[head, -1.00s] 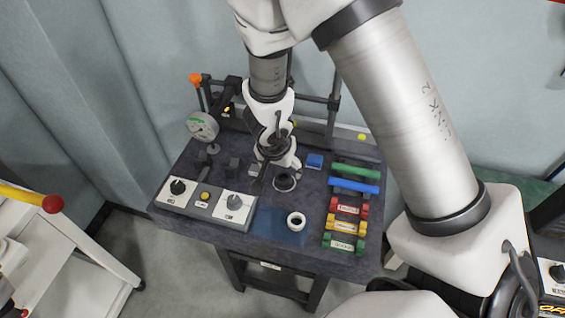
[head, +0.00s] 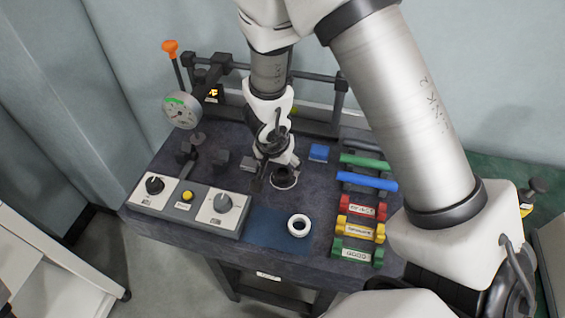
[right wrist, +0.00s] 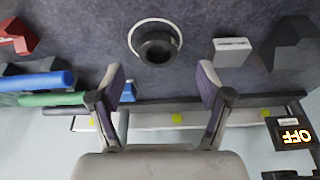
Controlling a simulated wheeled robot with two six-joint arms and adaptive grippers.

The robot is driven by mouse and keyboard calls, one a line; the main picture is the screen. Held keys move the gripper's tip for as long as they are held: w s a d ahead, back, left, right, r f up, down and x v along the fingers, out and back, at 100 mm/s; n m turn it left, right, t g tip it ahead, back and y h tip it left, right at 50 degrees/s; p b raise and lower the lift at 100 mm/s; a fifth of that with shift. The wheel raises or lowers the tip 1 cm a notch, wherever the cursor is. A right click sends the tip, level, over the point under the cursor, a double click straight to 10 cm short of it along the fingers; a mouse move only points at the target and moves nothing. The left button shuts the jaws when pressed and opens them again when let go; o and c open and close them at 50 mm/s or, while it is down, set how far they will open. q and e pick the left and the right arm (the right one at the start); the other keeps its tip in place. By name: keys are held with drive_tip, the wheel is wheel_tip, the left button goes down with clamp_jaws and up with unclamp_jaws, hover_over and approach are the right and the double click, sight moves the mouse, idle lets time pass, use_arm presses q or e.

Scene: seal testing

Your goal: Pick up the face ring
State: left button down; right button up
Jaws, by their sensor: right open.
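A white ring (head: 299,225), which looks like the face ring, lies on the blue mat (head: 268,228) at the bench's front. My right gripper (head: 276,172) is behind it, above a black round seat (head: 284,180) with a pale rim. The right wrist view shows this seat (right wrist: 157,45) just beyond my open, empty fingers (right wrist: 160,78). The white ring on the mat is not in the wrist view. My left gripper is not in view.
A control panel with knobs (head: 187,205) is at the bench's left front, a dial gauge (head: 182,110) behind. Red, yellow and green labelled holders (head: 358,253) and green and blue bars (head: 366,181) lie right. A small blue block (head: 319,152) stands beside the gripper.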

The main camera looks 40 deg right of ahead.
sight(283, 176)
drive_tip(key=b+x, duration=0.3)
drive_tip(key=x, duration=0.1)
drive_tip(key=shift+s+f, duration=0.1)
drive_tip(key=shift+f, duration=0.25)
drive_tip(key=shift+w+d, duration=0.15)
drive_tip(key=shift+w, duration=0.05)
drive_tip(key=shift+s+r, duration=0.15)
drive_tip(key=shift+s, duration=0.05)
drive_tip(key=c, duration=1.1)
drive_tip(key=shift+c, duration=0.2)
